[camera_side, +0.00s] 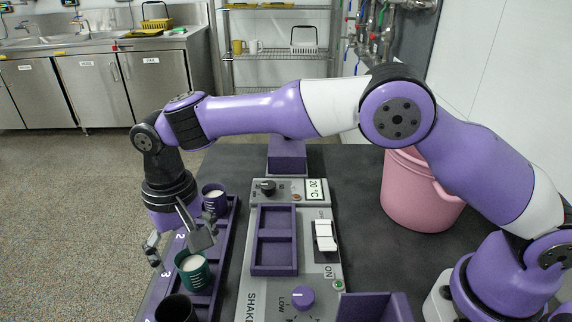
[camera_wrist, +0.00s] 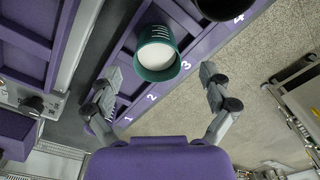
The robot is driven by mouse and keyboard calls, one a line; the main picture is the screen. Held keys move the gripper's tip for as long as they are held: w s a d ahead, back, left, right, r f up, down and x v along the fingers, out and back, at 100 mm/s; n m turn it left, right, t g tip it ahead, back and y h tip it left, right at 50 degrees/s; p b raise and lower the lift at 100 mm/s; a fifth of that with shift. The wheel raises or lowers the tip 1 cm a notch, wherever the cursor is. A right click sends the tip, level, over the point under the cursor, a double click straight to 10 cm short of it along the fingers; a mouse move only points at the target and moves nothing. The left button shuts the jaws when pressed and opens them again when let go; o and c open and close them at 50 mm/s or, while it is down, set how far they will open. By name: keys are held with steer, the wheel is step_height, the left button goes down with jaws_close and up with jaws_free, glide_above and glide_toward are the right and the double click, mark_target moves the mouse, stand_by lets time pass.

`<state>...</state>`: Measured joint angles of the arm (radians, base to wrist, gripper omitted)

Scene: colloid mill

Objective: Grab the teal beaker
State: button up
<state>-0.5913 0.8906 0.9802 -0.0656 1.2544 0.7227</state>
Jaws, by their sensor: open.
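The teal beaker (camera_side: 196,280) stands upright in the purple numbered rack (camera_side: 224,232), beside the number 3, with white contents. It also shows in the wrist view (camera_wrist: 157,55), near the top centre. My gripper (camera_side: 178,246) points down over the rack, just above and behind the beaker in the side view. In the wrist view my gripper (camera_wrist: 161,74) is open, with one finger to the left of the beaker and one to the right. Nothing is held. Whether either finger touches the beaker cannot be told.
A purple beaker (camera_side: 215,200) with white contents stands in the rack behind the teal one. A black beaker (camera_side: 177,309) stands in front of it. The grey shaker panel (camera_side: 255,290) lies right of the rack; a pink bucket (camera_side: 415,200) stands farther right.

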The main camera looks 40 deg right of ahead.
mark_target(192, 263)
step_height(192, 263, down, 4)
steer(key=shift+d+f, duration=0.1)
steer(key=c, duration=1.3)
steer(key=shift+r, duration=0.2)
